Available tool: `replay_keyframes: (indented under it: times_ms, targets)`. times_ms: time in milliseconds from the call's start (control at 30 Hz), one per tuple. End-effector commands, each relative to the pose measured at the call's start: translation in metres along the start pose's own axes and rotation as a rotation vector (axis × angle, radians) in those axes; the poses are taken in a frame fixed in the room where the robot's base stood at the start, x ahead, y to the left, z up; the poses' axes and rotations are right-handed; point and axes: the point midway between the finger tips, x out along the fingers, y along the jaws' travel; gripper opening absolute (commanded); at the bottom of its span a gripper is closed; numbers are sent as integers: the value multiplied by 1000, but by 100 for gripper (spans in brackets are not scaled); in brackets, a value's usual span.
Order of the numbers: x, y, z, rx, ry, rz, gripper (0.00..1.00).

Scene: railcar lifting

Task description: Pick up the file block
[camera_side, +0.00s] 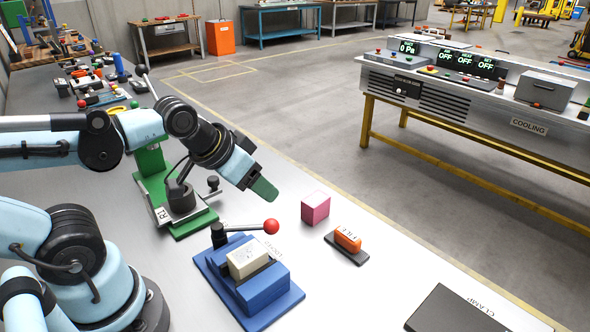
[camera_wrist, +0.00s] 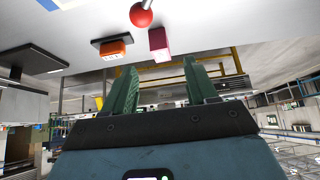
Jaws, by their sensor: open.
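The file block is the orange block (camera_side: 348,239) with white lettering. It rests on a small dark base on the grey table, right of the blue vise. In the wrist view the orange block (camera_wrist: 112,48) is at the upper left, beyond my fingers. My gripper (camera_side: 265,190) has green fingers and is held above the table, left of and farther back than the orange block, clear of it. In the wrist view my gripper (camera_wrist: 160,67) shows two fingers spread apart with nothing between them.
A pink cube (camera_side: 315,207) sits between my gripper and the orange block. A blue vise (camera_side: 262,290) holds a pale block; its red-knobbed lever (camera_side: 271,226) sticks out. A green fixture (camera_side: 155,170) stands behind. A dark clamp plate (camera_side: 450,312) lies front right.

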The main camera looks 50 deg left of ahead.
Motion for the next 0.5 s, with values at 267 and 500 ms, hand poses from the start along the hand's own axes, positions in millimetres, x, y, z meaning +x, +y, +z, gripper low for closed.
replay_keyframes:
  times_ms: [267,500]
  targets:
    - [0,13,-25,221,-86,41,57]
    - [14,40,-61,619,-221,155,57]
